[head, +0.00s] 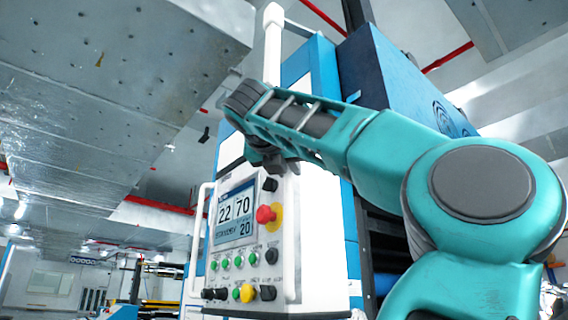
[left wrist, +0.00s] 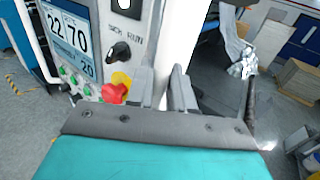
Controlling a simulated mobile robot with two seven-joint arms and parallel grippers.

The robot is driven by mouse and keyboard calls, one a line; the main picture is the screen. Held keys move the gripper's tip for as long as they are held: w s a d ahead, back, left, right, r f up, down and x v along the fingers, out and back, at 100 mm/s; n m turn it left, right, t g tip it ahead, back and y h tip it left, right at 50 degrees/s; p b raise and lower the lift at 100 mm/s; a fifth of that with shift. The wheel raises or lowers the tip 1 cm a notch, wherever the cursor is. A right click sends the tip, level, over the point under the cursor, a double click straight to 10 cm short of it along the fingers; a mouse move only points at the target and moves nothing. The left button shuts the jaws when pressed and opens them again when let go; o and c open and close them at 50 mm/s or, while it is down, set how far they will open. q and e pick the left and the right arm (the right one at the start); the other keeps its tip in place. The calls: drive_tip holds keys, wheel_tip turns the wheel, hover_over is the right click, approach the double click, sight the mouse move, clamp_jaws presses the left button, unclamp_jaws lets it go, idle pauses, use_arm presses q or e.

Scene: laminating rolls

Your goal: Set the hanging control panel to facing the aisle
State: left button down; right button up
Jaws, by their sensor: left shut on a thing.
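The hanging control panel (head: 325,245) is a white box below a white vertical hanging post (head: 273,45). Its front, with a lit screen (head: 236,214), a red knob on yellow and several buttons, is turned toward the left and toward me in the head view. A white bar handle runs along each side of the front. My left gripper (head: 272,160) is at the panel's upper right, its fingertips mostly hidden there. In the left wrist view, its fingers (left wrist: 163,88) are shut on the white right-hand handle (left wrist: 175,40), beside the red knob (left wrist: 114,94). My right gripper is not in view.
A tall blue and white machine (head: 385,80) stands close behind the panel. Silver ducts (head: 90,100) and red pipes run overhead. The wrist view shows open grey floor, with cartons (left wrist: 297,82) at the right. Space left of the panel looks clear.

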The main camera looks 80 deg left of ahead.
use_arm(q)
drive_tip(key=shift+w+r, duration=0.15)
drive_tip(key=shift+w, duration=0.2)
drive_tip(key=c, duration=1.4)
unclamp_jaws()
drive_tip(key=o, duration=0.3)
drive_tip(key=shift+w+a+f, duration=0.2)
drive_tip(key=shift+w+a, duration=0.05)
drive_tip(key=shift+s, duration=0.1)
drive_tip(key=shift+s+d, duration=0.1)
drive_tip(key=shift+d, duration=0.05)
drive_tip(key=b+v, duration=0.1)
drive_tip(key=v, duration=1.1)
drive_tip(key=shift+s+d, duration=0.15)
drive_tip(key=shift+d, duration=0.2)
